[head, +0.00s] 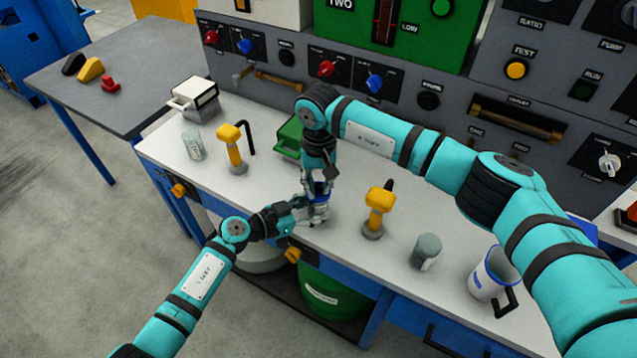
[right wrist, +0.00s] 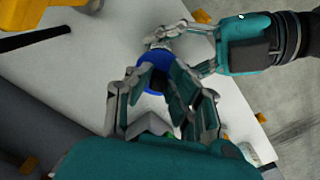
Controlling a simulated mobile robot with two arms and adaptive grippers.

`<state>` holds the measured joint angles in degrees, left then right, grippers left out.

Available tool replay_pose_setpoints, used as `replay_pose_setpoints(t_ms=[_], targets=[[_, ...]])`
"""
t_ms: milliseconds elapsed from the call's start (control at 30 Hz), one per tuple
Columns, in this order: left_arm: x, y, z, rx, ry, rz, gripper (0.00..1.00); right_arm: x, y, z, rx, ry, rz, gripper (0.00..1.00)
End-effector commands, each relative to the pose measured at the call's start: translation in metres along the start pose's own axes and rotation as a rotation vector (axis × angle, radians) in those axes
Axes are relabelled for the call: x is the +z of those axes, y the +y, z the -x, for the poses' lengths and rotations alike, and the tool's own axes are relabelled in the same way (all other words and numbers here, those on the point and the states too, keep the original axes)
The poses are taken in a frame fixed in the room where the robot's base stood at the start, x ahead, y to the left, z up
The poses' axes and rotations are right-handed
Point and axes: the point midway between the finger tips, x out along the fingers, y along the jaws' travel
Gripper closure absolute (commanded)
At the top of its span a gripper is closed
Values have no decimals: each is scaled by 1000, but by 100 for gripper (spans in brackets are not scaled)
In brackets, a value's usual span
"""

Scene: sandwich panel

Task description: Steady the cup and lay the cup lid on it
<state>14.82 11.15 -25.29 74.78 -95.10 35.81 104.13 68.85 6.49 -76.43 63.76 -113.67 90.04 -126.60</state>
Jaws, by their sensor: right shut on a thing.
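My right gripper (head: 318,194) points down over the panel counter. It is shut on a round blue piece, which looks like the cup lid (right wrist: 151,60). In the head view only slivers of blue show between its fingers. My left gripper (head: 302,214) comes in low from the left, right beside the right gripper's fingertips. In the right wrist view the left gripper's fingers (right wrist: 180,47) reach the far side of the blue piece. The cup is mostly hidden by both grippers and the blue piece. I cannot tell whether the left fingers touch it or whether the lid rests on it.
A yellow-topped tool (head: 378,205) stands just right of the grippers, and another (head: 232,145) stands left. A green box (head: 289,135) is behind. A grey-lidded jar (head: 427,252), a white-and-blue mug (head: 490,277) and a clear glass (head: 194,145) share the counter. The control panel rises behind.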

Motion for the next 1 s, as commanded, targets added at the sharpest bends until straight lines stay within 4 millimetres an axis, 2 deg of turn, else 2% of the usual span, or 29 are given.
replay_pose_setpoints(t_ms=[300, 333, 533, 733, 900, 1000], targets=[[3, 2, 0, 3, -4, 2, 62, 0, 0, 0, 0, -1, 0, 100], [3, 2, 0, 3, -4, 2, 62, 0, 0, 0, 0, -1, 0, 82], [3, 1, 0, 3, -4, 2, 62, 0, 0, 0, 0, -1, 0, 56], [3, 1, 0, 3, -4, 2, 62, 0, 0, 0, 0, -1, 0, 54], [3, 1, 0, 3, -4, 2, 62, 0, 0, 0, 0, -1, 0, 33], [3, 1, 0, 3, -4, 2, 62, 0, 0, 0, 0, -1, 0, 33]])
